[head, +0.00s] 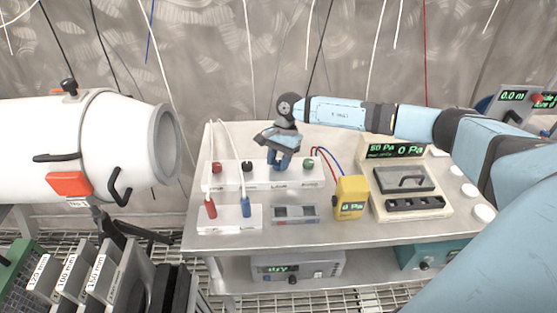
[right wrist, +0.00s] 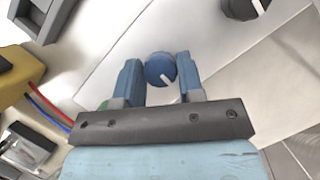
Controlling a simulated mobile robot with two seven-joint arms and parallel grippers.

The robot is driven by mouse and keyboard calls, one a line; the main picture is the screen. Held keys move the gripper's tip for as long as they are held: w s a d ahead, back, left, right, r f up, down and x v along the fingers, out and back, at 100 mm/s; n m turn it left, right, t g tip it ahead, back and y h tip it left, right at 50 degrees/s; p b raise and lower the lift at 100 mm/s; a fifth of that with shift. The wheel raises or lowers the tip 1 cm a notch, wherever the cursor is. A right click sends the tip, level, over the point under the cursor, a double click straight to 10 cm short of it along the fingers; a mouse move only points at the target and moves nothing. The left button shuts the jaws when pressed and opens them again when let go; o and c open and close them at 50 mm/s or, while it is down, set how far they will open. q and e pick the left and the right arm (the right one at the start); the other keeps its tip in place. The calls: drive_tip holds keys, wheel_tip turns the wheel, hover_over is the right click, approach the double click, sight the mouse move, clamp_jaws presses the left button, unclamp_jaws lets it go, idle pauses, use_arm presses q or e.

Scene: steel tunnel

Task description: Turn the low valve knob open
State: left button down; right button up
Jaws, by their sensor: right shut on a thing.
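A white valve block (head: 228,180) sits on the steel bench, with a red knob (head: 216,167), a black knob (head: 247,166) and a green knob (head: 309,165) on top. My right gripper (head: 279,163) comes down between the black and green knobs. In the right wrist view its two blue fingers (right wrist: 160,82) are shut on a blue knob (right wrist: 160,66), one finger on each side. The block's labels are too small to read. My left gripper is not in view.
A yellow meter (head: 351,197) with red and blue leads stands right of the block. A grey-white device (head: 410,205) with a pressure display (head: 397,150) is farther right. A small grey box (head: 296,213) lies in front. A large white tube (head: 60,150) is at left.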

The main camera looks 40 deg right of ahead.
drive_tip(key=shift+m, duration=0.4)
drive_tip(key=shift+m+t, duration=0.3)
drive_tip(key=shift+m, duration=0.2)
drive_tip(key=m+t, duration=0.1)
drive_tip(key=m, duration=0.1)
drive_tip(key=shift+s+m+b, duration=0.1)
drive_tip(key=shift+m+b, duration=0.2)
drive_tip(key=shift+b, duration=0.05)
drive_tip(key=m+t, duration=0.1)
drive_tip(key=m, duration=0.1)
drive_tip(key=shift+m, duration=0.4)
drive_tip(key=m+t, duration=0.1)
drive_tip(key=m, duration=0.2)
drive_tip(key=m+t, duration=0.1)
drive_tip(key=m, duration=0.2)
drive_tip(key=shift+s+h+p, duration=0.1)
drive_tip(key=shift+h+p, duration=0.3)
drive_tip(key=shift+m+t+h, duration=0.35)
drive_tip(key=shift+m, duration=0.8)
drive_tip(key=shift+m+t+h, duration=0.35)
drive_tip(key=shift+m, duration=0.8)
